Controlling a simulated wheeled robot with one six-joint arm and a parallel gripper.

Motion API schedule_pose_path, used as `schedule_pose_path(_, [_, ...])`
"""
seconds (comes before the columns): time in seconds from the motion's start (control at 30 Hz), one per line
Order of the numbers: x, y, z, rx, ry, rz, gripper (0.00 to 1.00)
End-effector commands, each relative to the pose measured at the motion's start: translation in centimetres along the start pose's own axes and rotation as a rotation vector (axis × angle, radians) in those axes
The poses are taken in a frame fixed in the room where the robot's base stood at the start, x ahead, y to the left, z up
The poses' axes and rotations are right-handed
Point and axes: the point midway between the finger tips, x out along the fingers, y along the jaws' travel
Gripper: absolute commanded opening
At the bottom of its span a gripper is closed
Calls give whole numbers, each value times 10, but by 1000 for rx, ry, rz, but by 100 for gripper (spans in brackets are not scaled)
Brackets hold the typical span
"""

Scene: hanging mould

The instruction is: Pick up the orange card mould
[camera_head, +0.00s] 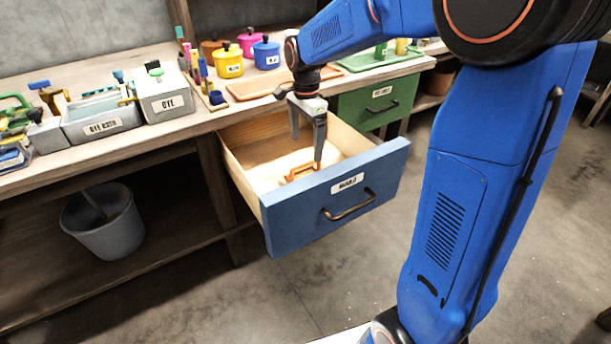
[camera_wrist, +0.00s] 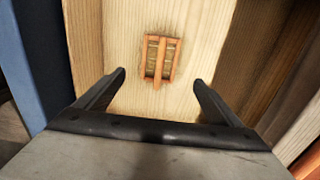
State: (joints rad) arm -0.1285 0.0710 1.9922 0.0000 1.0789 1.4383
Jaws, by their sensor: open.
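The orange card mould (camera_head: 301,172) lies in the open blue-fronted drawer (camera_head: 290,222), near the drawer's front panel. In the wrist view the mould (camera_wrist: 160,58) is a small orange frame with a tan inside and a handle bar, lying on the pale wooden drawer bottom (camera_wrist: 120,30). My gripper (camera_head: 306,150) points down into the drawer, above the mould. In the wrist view its two fingers (camera_wrist: 160,80) are spread apart with nothing between them. The mould sits just beyond the fingertips, roughly centred. The exact height of the fingertips over it is hard to tell.
The drawer's side walls and front surround my gripper. A green-fronted drawer (camera_head: 380,105) is beside it at right. Above stands a workbench (camera_head: 150,135) with coloured pots (camera_head: 229,62), a dye box (camera_head: 164,92) and trays. A grey bucket (camera_head: 103,225) is on the lower shelf.

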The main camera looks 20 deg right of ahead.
Motion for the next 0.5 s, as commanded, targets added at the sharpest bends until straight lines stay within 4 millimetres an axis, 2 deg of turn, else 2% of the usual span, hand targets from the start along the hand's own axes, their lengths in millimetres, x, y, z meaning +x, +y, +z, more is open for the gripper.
schedule_pose_path(0.1, [22,1,0,0,0,3,88])
schedule_pose_path(0.3, [52,1,0,-1,0,2,88])
schedule_pose_path(0.5, [65,0,0,-1,0,0,88])
